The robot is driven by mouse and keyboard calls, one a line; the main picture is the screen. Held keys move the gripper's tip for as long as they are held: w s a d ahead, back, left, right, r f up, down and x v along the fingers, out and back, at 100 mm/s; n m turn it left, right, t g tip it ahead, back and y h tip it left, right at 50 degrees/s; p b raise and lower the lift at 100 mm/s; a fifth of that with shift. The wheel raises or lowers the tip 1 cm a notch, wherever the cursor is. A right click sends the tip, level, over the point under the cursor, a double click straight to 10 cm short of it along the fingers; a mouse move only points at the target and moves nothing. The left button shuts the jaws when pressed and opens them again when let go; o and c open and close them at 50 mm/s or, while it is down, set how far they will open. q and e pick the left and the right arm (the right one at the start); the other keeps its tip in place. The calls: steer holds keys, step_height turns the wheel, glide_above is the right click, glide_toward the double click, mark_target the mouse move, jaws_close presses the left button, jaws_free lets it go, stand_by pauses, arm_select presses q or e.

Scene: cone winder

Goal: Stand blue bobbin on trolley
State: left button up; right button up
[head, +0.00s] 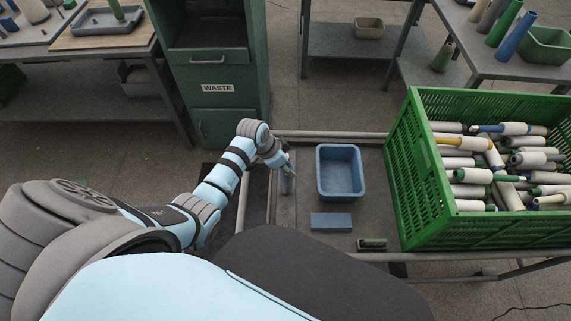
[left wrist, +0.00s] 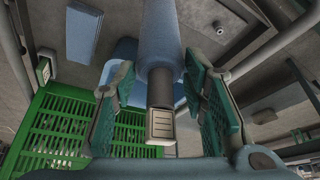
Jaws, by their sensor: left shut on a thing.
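My left gripper (head: 288,170) is over the left part of the trolley (head: 376,205), left of the blue tray. It is shut on the blue bobbin (head: 287,185), which shows below the fingers and looks about upright. In the left wrist view the bobbin (left wrist: 160,35) runs between the two teal-padded fingers (left wrist: 162,105), with a grey section between them. I cannot tell whether its lower end touches the trolley top. My right gripper is not in view.
A blue tray (head: 339,194) and a blue block (head: 331,222) are on the trolley. A green crate (head: 400,185) of bobbins stands at right. A green waste cabinet (head: 213,70) is behind. A rail (head: 330,134) runs along the trolley's far edge.

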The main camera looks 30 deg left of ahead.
arm_select(q)
steer(key=shift+f+b, duration=0.35)
steer(key=shift+f, duration=0.5)
stand_by(0.7)
stand_by(0.8)
steer(key=o, duration=1.8)
steer(key=shift+c, duration=0.2)
steer(key=p+v, duration=0.8)
steer(key=p, duration=0.2)
